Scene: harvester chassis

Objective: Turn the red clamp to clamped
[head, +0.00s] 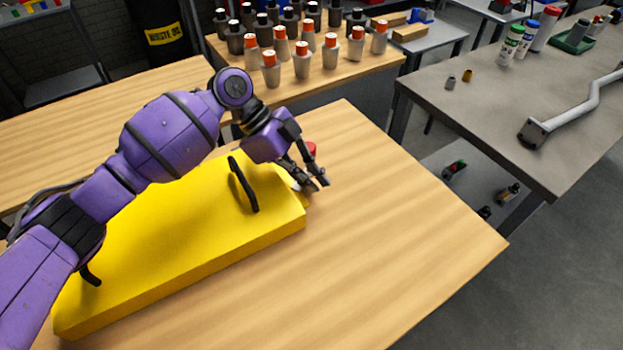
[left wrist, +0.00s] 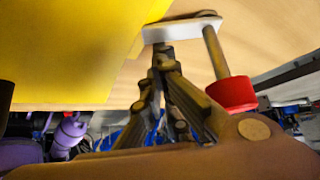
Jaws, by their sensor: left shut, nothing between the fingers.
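The red clamp shows in the head view as a small red piece (head: 310,149) just behind my left gripper, at the right end of the yellow chassis (head: 190,235). In the left wrist view its red knob (left wrist: 231,93) sits on the end of a metal rod, which joins a white bar (left wrist: 182,30) beside the yellow side. My left gripper (head: 317,184) is shut and empty, at the chassis's right end. In the left wrist view its fingertips (left wrist: 163,52) are close to the white bar, left of the knob; contact is unclear. My right gripper is not in view.
The chassis has black handles (head: 243,184) on top and lies on a wooden table (head: 400,240) that is bare to the right. Several orange-capped bottles (head: 302,60) stand on a table behind. A grey bench (head: 480,110) with a metal bar (head: 570,112) is at right.

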